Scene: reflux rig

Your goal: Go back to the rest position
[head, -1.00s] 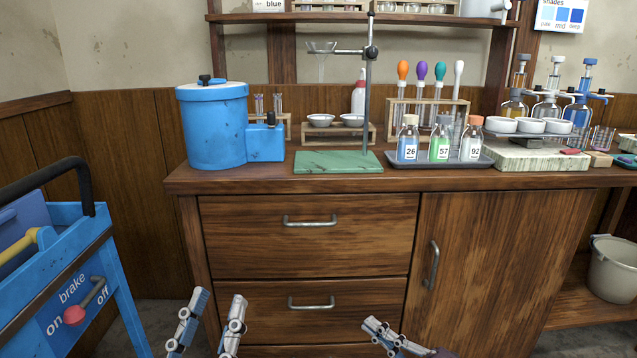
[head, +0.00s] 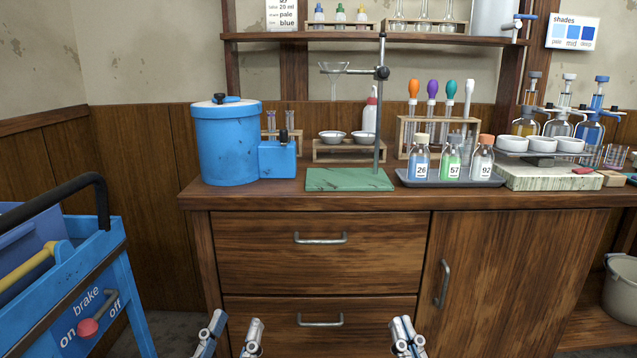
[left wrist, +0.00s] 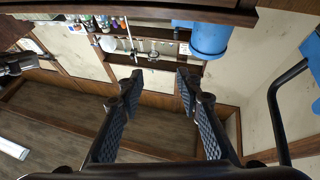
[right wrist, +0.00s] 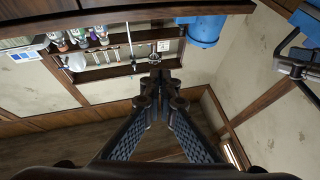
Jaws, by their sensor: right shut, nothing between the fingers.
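My left gripper (head: 230,330) is low in the head view, in front of the wooden cabinet's drawers. Its two fingers stand apart, and the left wrist view shows them wide open with nothing between them (left wrist: 155,100). My right gripper (head: 407,335) is low in the head view, before the cabinet near the lower drawer's right end. Its fingers are together, and in the right wrist view the tips meet with nothing held (right wrist: 160,82). Both grippers are clear of the bench top.
The bench (head: 320,200) holds a blue tank (head: 226,145), a green-based stand (head: 350,180) and a tray (head: 450,182) of labelled bottles. A blue cart (head: 110,260) with a brake lever stands at left. A bucket (head: 622,290) stands at right.

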